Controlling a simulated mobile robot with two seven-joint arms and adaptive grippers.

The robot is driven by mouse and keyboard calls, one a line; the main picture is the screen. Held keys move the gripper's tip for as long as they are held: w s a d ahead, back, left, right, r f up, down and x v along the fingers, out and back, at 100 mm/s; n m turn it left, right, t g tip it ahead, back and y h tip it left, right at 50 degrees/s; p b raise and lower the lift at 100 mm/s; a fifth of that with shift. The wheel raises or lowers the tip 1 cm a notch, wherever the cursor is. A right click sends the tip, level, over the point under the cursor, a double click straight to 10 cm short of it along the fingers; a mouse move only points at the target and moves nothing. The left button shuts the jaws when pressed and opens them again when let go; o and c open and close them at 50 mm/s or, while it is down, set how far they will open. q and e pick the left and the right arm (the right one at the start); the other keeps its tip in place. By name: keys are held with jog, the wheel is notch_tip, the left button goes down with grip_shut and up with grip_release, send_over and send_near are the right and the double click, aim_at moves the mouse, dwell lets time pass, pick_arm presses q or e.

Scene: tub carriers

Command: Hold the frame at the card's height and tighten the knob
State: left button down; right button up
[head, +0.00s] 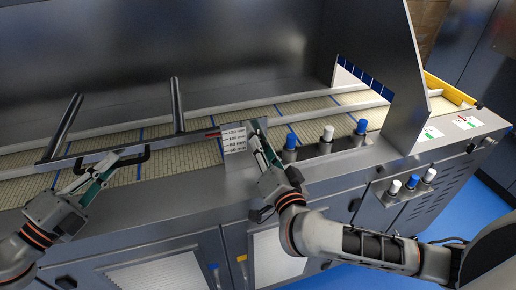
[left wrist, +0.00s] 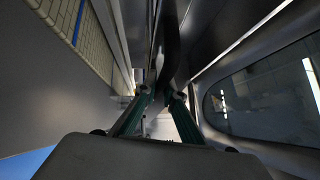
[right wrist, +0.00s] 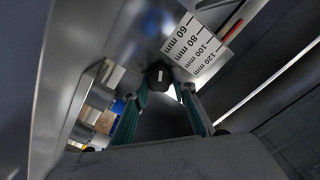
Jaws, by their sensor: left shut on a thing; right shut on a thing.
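The grey metal frame (head: 100,152) spans the belt at the left, with two posts standing up and a black handle (head: 132,160) in front. My left gripper (head: 112,161) is shut on the handle, which also shows in the left wrist view (left wrist: 170,52). The white scale plate (head: 234,139) is marked 60 to 120 mm; it also shows in the right wrist view (right wrist: 200,45). The red pointer (head: 213,134) is near its 120 end; the exact reading is unclear. My right gripper (head: 257,140) is shut on the black knob (right wrist: 159,76) beside the scale.
Two printed cards (head: 466,122) (head: 431,132) lie on the machine's right end; their text is too small to read. Blue and white capped posts (head: 326,139) stand along the front ledge right of my right gripper. A tall metal panel (head: 404,95) rises behind them. Blue floor is open in front.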

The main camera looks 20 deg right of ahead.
pick_arm(q)
jog(key=shift+a+r, duration=0.1)
jog(key=shift+r, duration=0.25)
pick_arm(e)
jog(key=m, duration=0.7)
jog(key=shift+d+f, duration=0.1)
jog(key=m, duration=0.6)
jog(key=shift+f+m, duration=0.15)
jog(key=shift+m, duration=0.25)
jog(key=m, duration=1)
jog(key=shift+f, duration=0.15)
jog(key=o, duration=1.1)
jog(key=s, duration=1.2)
